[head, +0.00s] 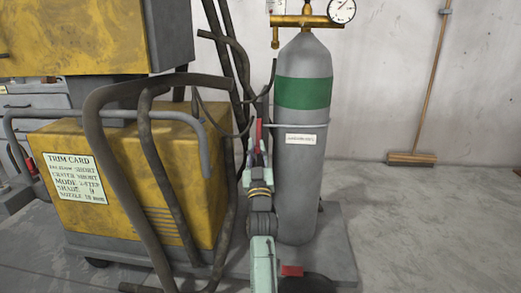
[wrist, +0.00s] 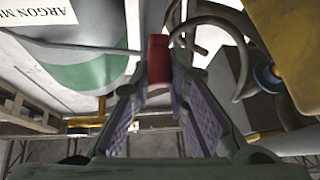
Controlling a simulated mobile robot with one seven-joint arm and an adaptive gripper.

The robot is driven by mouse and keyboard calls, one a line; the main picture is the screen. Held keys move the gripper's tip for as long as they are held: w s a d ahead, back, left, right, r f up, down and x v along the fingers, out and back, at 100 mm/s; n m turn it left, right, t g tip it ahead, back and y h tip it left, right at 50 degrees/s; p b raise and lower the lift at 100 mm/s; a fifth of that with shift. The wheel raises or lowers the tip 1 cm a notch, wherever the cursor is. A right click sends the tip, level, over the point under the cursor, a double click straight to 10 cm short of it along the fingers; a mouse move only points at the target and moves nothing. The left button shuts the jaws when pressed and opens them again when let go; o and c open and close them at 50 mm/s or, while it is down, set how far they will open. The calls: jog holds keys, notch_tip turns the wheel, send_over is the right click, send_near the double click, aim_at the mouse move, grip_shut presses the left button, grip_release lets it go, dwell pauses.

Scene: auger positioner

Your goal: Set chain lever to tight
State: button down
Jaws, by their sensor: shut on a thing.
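The chain lever shows as a red grip (head: 259,132) to the left of the grey gas cylinder (head: 300,185) in the head view. It stands roughly upright there. In the wrist view the red grip (wrist: 158,58) sits between the far ends of the two padded fingers. My gripper (head: 257,158) is shut on the grip; its fingertips also show in the wrist view (wrist: 158,85). A thin grey band (head: 298,125) crosses the cylinder's front below its green ring and runs toward the grip. The lever's pivot is hidden.
A yellow machine (head: 130,175) with a trim card stands on the left. Thick dark hoses (head: 165,170) hang in front of it, close to my arm. A brass regulator (head: 305,20) tops the cylinder. A broom (head: 412,158) leans at the right wall; the right floor is clear.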

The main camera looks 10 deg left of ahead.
aim_at(258, 146)
jog(key=shift+w+f+b, duration=0.4)
jog(key=shift+w+f, duration=0.7)
jog(key=shift+f, duration=0.05)
jog(key=shift+d, duration=0.1)
jog(key=c, duration=1.5)
grip_release()
jog(key=shift+c, duration=0.2)
jog(key=shift+r, duration=0.5)
notch_tip(258, 146, up, 9)
jog(key=shift+r, duration=0.1)
